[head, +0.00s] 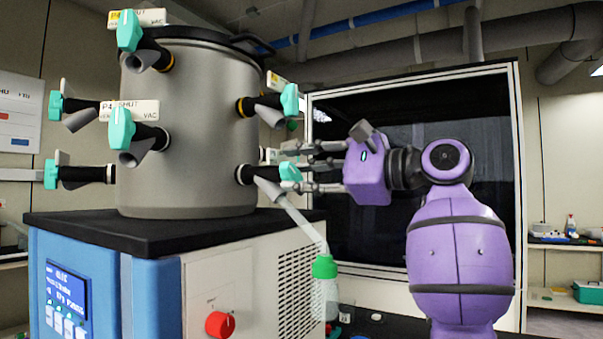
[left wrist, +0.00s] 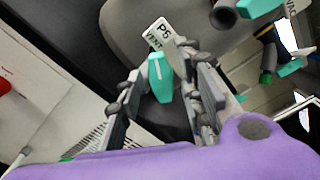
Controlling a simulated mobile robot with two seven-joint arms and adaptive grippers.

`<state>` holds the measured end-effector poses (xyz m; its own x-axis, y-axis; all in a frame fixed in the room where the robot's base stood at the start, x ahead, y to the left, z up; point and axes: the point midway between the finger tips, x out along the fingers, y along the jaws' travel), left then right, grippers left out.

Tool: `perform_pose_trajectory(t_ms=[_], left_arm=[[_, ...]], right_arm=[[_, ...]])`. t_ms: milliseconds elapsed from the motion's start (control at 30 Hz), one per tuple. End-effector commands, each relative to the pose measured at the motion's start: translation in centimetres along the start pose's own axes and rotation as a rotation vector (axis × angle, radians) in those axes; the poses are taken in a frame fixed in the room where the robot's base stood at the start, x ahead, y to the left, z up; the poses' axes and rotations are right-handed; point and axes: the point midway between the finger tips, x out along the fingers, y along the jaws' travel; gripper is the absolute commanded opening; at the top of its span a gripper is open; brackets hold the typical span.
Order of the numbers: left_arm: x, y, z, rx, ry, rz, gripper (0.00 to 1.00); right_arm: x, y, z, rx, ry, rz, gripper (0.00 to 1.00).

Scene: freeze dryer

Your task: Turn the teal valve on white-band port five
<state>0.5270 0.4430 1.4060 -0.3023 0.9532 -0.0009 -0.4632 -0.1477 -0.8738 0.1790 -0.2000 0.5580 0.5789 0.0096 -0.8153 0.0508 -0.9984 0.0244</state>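The teal valve (left wrist: 160,80) of port five sits below a white label (left wrist: 158,33) marked P5 in the left wrist view. In the head view this valve (head: 290,173) is on the lower right side of the grey drum, partly hidden by fingers. My left gripper (head: 300,166) reaches it from the right. In the left wrist view its fingers (left wrist: 160,92) stand on either side of the valve handle, with a gap visible; contact is hard to tell. It looks open. My right gripper is not in view.
The grey drum (head: 190,120) carries several other teal valves, one (head: 290,101) right above. A flask with a green cap (head: 324,267) hangs from the port below my gripper. A dark-windowed cabinet (head: 420,130) stands behind my arm.

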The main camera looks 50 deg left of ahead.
Motion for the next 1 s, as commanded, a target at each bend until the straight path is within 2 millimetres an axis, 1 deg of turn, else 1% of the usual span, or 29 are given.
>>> perform_pose_trajectory(t_ms=[133,233,367,600,700,833,1000], left_arm=[[-0.2,0.0,0.0,0.001,0.0,-0.001,0.34],[-1.1,0.0,0.0,0.001,0.001,-0.001,0.34],[-3.4,-0.1,-0.1,0.003,0.003,-0.003,0.34],[-8.6,-0.1,0.0,0.002,0.003,-0.003,0.34],[-10.2,-0.1,0.0,0.001,0.001,-0.002,0.34],[-11.5,0.0,0.0,0.001,0.001,-0.001,0.34],[-12.1,0.0,0.0,0.0,-0.001,-0.001,0.34]], right_arm=[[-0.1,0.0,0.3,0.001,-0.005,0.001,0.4],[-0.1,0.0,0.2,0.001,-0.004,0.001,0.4],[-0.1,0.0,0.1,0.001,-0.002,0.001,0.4],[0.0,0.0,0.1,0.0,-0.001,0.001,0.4],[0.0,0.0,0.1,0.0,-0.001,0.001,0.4],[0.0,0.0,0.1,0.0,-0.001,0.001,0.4],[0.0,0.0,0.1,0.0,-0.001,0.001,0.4]])
